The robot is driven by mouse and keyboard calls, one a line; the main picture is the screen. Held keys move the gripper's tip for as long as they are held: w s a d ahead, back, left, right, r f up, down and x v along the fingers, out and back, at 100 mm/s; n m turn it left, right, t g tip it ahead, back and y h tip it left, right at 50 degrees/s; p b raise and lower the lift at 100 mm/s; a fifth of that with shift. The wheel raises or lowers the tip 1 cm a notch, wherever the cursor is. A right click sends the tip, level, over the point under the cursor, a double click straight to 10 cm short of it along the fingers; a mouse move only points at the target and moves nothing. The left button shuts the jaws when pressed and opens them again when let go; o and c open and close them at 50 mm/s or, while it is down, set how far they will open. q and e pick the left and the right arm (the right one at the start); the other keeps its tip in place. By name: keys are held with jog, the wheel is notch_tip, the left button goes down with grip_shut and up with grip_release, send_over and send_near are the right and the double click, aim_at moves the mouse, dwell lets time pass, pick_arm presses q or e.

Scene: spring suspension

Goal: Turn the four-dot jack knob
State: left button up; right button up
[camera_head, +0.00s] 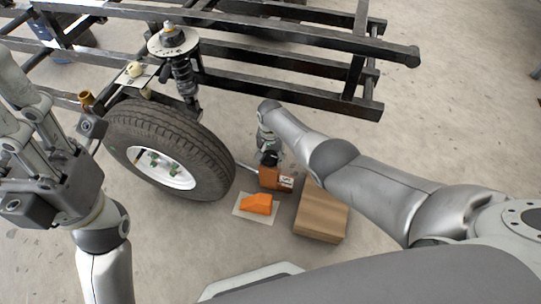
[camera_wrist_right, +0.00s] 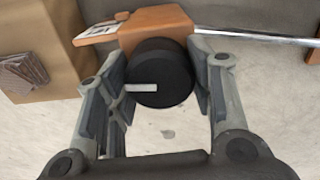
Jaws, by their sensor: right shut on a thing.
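The orange jack (camera_head: 270,180) stands on the floor just right of the wheel; it also shows at the top of the right wrist view (camera_wrist_right: 158,25). Its round black knob (camera_wrist_right: 158,72) faces the wrist camera and bears one pale bar mark; I cannot make out dots. My right gripper (camera_wrist_right: 160,85) is shut on the knob, one finger on each side. In the head view the right gripper (camera_head: 268,153) reaches the jack from above and mostly hides the knob. My left gripper (camera_head: 25,105) is raised at the left edge, away from the jack; its finger opening is unclear.
A tyre (camera_head: 215,165) stands left of the jack, below a spring strut (camera_head: 182,75) and black frame rails (camera_head: 300,40). An orange wedge (camera_head: 257,204) lies on a pale sheet in front. A cardboard box (camera_head: 320,212) sits right.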

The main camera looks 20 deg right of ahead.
jog(key=n, duration=0.5)
jog(key=shift+s+a+n, duration=0.1)
jog(key=shift+n, duration=0.3)
jog(key=n, duration=0.9)
jog(key=shift+n, duration=2.3)
jog(key=o, duration=1)
jog(key=shift+o, duration=0.2)
